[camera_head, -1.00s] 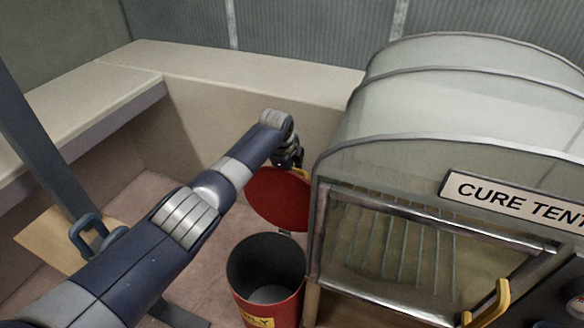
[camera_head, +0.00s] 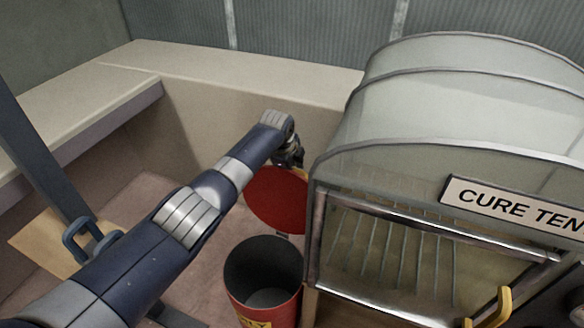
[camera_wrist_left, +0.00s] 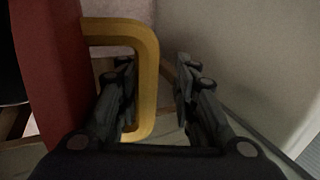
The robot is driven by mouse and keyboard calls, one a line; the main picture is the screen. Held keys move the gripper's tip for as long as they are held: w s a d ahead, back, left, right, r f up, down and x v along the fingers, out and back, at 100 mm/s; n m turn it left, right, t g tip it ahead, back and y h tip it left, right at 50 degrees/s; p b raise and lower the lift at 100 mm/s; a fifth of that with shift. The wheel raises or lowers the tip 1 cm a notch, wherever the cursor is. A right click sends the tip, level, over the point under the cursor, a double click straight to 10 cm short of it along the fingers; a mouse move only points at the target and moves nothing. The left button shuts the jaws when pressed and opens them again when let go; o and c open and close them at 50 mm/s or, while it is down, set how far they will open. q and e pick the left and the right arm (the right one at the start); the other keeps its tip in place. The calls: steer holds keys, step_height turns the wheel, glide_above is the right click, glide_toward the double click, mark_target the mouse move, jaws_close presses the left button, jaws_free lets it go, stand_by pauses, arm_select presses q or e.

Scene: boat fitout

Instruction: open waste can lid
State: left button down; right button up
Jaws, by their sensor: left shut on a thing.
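The red waste can (camera_head: 258,306) stands on the floor left of the cure tent, its dark round mouth uncovered. Its red lid (camera_head: 277,200) is tilted up behind the mouth, the inner face toward me. In the left wrist view the lid (camera_wrist_left: 55,70) is at the left, with a yellow loop handle (camera_wrist_left: 148,75) on it. My left gripper (camera_head: 292,162) is behind the raised lid, largely hidden in the head view. In the wrist view its fingers (camera_wrist_left: 157,88) are on either side of the handle bar, shut on it. My right gripper is not in view.
The cure tent (camera_head: 430,110) stands close to the right of the can, with a yellow handle (camera_head: 490,310) on its front. A pale ledge (camera_head: 230,75) runs along the back and left. A blue-handled object (camera_head: 85,238) is at the left.

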arm_select(q)
steer(key=c, duration=1.8)
jaws_free()
steer(key=shift+w+d+f, duration=0.1)
steer(key=shift+d+f, duration=0.05)
steer(key=shift+f, duration=0.1)
steer(key=shift+c, duration=0.2)
steer(key=shift+w+f, duration=0.1)
steer(key=shift+f, duration=0.05)
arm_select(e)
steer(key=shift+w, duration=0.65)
arm_select(q)
steer(key=v, duration=1.2)
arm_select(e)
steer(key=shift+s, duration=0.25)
arm_select(q)
steer(key=shift+w, duration=0.1)
